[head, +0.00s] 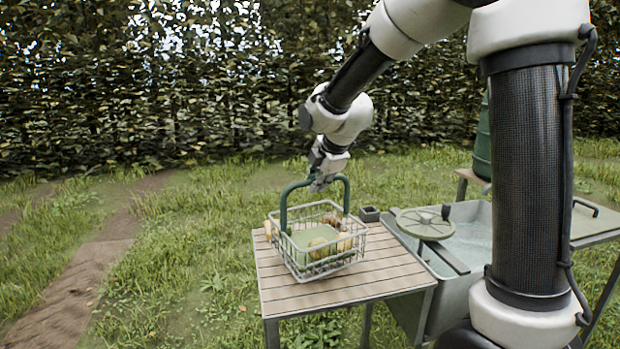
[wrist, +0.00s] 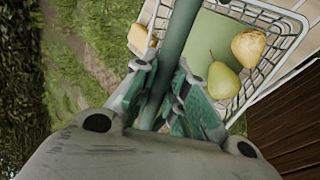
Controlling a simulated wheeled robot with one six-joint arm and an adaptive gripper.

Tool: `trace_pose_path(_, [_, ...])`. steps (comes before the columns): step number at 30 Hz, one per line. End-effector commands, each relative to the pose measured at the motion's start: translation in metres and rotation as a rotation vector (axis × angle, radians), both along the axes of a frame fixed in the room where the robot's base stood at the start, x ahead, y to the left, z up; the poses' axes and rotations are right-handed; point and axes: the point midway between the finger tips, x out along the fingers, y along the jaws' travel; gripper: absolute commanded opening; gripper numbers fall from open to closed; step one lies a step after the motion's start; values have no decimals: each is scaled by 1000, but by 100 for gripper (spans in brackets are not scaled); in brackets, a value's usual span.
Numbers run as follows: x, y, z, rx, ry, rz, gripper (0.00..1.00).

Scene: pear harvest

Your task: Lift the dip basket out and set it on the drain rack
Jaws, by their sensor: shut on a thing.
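The dip basket (head: 318,262) is a grey wire basket with a tall green handle (head: 284,206). In the head view it is at or just above the slatted drain rack (head: 290,298); I cannot tell whether it touches the slats. My gripper (head: 318,184) is shut on the top of the handle. In the wrist view the gripper fingers (wrist: 165,100) close around the green handle bar (wrist: 178,40). Inside the basket are a green pear (wrist: 223,80), a yellowish pear (wrist: 250,48) and a green panel. The far fruit is partly hidden by the wires.
A grey water tank (head: 470,240) stands right of the rack, with a round green spoked lid or wheel (head: 424,224) at its edge. A small dark cup (head: 370,214) sits at the rack's back right corner. Open grass lies to the left; a hedge stands behind.

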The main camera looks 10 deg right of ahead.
Motion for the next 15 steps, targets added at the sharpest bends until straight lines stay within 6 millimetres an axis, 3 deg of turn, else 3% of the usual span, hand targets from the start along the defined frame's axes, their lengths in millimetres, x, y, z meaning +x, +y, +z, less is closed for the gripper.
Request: trace_pose_path(15, [0,0,-39,0,-1,1,0])
